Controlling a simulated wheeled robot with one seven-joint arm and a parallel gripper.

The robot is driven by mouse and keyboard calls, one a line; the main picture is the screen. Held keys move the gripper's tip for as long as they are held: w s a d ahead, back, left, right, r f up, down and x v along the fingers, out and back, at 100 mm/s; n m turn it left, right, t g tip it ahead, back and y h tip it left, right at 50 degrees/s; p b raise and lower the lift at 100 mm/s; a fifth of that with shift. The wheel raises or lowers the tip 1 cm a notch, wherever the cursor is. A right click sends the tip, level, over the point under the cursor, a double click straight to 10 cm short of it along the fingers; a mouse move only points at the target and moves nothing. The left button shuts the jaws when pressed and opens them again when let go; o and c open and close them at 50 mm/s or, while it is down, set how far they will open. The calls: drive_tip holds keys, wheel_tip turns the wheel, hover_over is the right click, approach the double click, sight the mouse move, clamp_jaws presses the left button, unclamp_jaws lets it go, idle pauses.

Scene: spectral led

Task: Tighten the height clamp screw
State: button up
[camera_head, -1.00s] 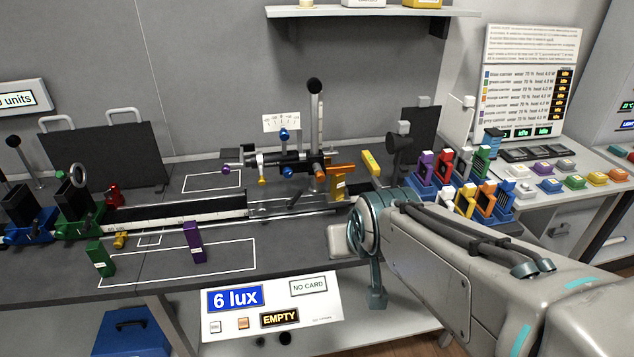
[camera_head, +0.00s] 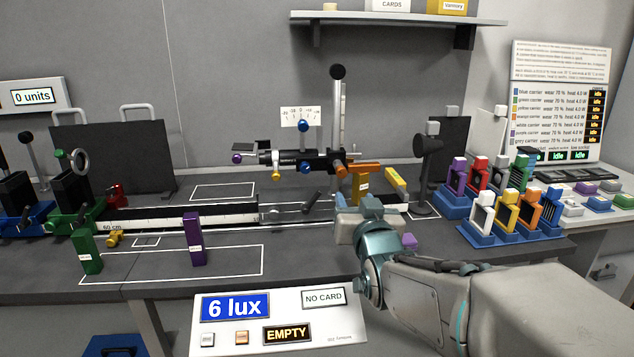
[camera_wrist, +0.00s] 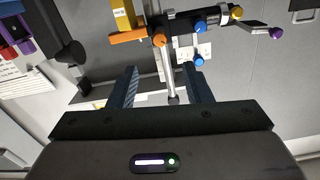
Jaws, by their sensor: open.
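A measuring head (camera_head: 300,159) sits on an upright metal post (camera_head: 337,112) with a black ball top. It carries an orange knob (camera_head: 341,168), blue knobs (camera_head: 306,167), a yellow knob (camera_head: 276,175) and a purple knob (camera_head: 237,159). No label shows which of them is the height clamp screw. My gripper is open and empty, apart from the knobs. The head view shows its fingers poorly.
An orange bracket (camera_head: 365,168) and a yellow block (camera_head: 396,182) stand right of the post. A black lamp-like stand (camera_head: 427,165) and several coloured carriers (camera_head: 482,213) are further right. A shelf (camera_head: 400,20) hangs above.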

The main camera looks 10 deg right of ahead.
sight(342, 174)
drive_tip(key=w, duration=1.3)
clamp_jaws()
